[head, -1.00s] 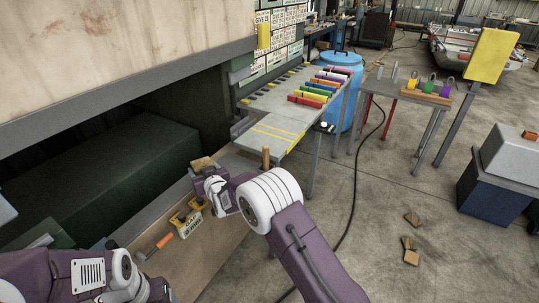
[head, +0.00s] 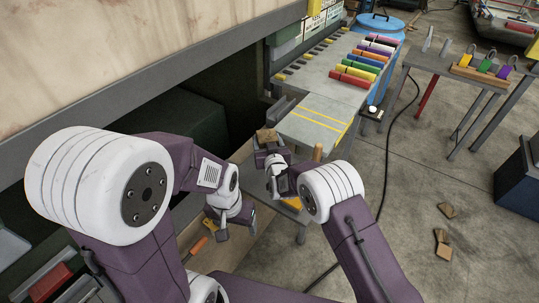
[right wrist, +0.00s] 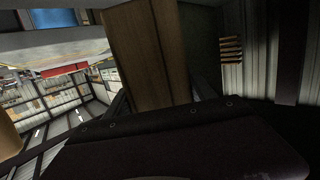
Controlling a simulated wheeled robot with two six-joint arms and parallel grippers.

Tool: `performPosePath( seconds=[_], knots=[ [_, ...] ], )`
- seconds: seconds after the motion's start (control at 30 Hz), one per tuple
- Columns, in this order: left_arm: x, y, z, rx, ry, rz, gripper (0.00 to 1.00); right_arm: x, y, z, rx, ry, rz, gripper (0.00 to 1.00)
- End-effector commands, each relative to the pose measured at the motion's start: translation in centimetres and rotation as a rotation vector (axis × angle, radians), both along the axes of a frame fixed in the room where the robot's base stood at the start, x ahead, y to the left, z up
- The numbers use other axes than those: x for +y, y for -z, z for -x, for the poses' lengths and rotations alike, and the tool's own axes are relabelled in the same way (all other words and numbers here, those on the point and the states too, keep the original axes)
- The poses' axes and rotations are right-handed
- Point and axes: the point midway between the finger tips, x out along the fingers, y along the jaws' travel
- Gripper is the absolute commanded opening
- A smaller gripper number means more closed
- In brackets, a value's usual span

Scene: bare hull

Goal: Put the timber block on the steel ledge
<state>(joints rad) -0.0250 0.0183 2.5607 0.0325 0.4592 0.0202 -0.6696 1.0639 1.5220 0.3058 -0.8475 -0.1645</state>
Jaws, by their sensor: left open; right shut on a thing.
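The timber block (head: 267,136) is a small brown block in the middle of the head view. My right gripper (head: 268,153) is shut on it and holds it up, just left of the near end of the grey ledge. The block also fills the upper middle of the right wrist view (right wrist: 147,55). The grey steel-looking ledge (head: 300,132) has yellow lines across it and continues into a longer bench. I cannot tell the block's height relative to it. My left gripper (head: 236,226) is open and empty, lower and nearer than the right.
Coloured cylinders (head: 362,65) lie in a row on the bench. A wooden peg (head: 317,152) stands by the ledge's near edge. The hull side (head: 130,40) overhangs at upper left. An orange-handled tool (head: 197,246) lies below my left gripper. Wood scraps (head: 443,243) lie on the floor.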

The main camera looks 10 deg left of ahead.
Motion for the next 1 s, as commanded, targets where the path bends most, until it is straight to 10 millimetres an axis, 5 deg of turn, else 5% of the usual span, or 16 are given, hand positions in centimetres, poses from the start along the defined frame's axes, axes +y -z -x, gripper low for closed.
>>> performPosePath(
  seconds=[0.43,0.8,0.83,0.9,1.0],
  knots=[
    [0.0,-0.8,0.0,0.0,0.0,0.0,0.72,0.0,4.9,-0.1,-0.004,0.0,-0.002,0.0],
    [0.0,-0.3,0.0,0.0,0.0,0.0,0.72,0.0,5.6,-0.1,-0.005,0.001,-0.003,0.0],
    [0.0,-0.3,0.0,0.0,0.0,0.0,0.72,0.0,5.7,-0.1,-0.002,0.001,-0.002,0.66],
    [0.0,-0.4,0.0,0.0,0.0,0.0,0.72,0.0,5.5,-0.1,-0.002,0.001,-0.002,0.85],
    [0.0,-0.4,0.0,0.0,0.0,0.0,0.72,0.0,5.5,-0.1,-0.001,0.001,-0.002,0.85]
  ],
)
